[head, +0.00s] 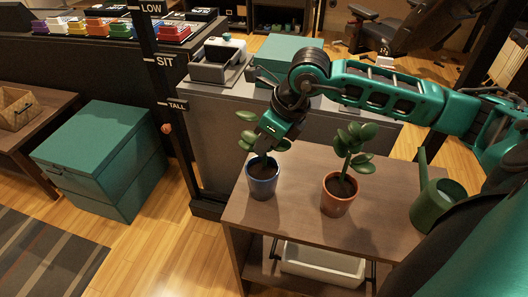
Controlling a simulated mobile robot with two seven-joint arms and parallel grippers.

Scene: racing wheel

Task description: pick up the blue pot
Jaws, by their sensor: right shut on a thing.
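The blue pot (262,180) stands upright near the left end of a brown wooden table (300,222), with dark soil and a green leafy plant in it. My right gripper (262,152) reaches down from above to the pot's rim and plant. It is shut on the blue pot, though the fingertips and contact are partly hidden by leaves and the gripper body. The pot appears to be at the tabletop; I cannot tell whether there is a gap under it. My left gripper is not in view.
A terracotta pot with a plant (338,196) stands to the right of the blue pot. A green watering can (436,205) is at the table's right end. A white bin (322,264) sits on the lower shelf. A dark post (172,110) rises left of the table.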

